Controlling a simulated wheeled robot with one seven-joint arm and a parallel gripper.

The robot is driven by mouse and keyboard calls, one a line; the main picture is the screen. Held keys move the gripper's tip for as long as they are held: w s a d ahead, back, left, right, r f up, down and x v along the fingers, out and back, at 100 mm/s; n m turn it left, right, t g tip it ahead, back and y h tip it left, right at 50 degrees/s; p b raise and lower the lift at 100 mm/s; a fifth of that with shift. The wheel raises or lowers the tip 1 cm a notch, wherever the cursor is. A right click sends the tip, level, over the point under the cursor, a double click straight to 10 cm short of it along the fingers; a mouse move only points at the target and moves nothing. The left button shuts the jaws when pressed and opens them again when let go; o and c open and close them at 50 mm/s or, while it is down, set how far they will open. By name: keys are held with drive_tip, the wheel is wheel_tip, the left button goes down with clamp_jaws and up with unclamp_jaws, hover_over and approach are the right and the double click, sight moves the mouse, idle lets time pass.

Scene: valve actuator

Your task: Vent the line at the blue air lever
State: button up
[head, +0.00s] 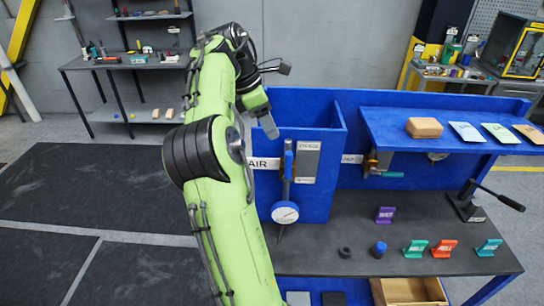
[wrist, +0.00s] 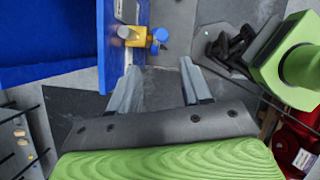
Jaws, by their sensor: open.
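The blue air lever (head: 288,158) stands upright on the blue panel, just right of the AIR label (head: 264,163) and above a round white gauge (head: 285,213). My gripper (head: 276,98) is above and slightly left of the lever, apart from it. In the wrist view my gripper (wrist: 160,90) is open, with nothing between its two fingers. Beyond the fingertips is a yellow fitting (wrist: 133,37) with a blue end (wrist: 159,36), which looks like the air valve seen from above. My arm hides part of the panel's left side in the head view.
A blue shelf (head: 455,143) juts out at right, with a brown block and several cards on it. A second valve with a teal handle (head: 387,174) is below it. A black-handled lever (head: 490,195) and several coloured tags stand on the dark bench (head: 340,215).

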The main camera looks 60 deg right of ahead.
drive_tip(key=b, duration=0.2)
approach(291, 165)
drive_tip(key=shift+d+f, duration=0.1)
drive_tip(key=shift+d, duration=0.15)
drive_tip(key=b+x, duration=0.1)
drive_tip(key=x, duration=0.2)
drive_tip(key=b+x, duration=0.1)
drive_tip(key=x, duration=0.3)
drive_tip(key=b+x, duration=0.1)
drive_tip(key=x, duration=0.2)
drive_tip(key=shift+w+d+f, duration=0.2)
drive_tip(key=shift+f, duration=0.15)
drive_tip(key=shift+w, duration=0.1)
clamp_jaws()
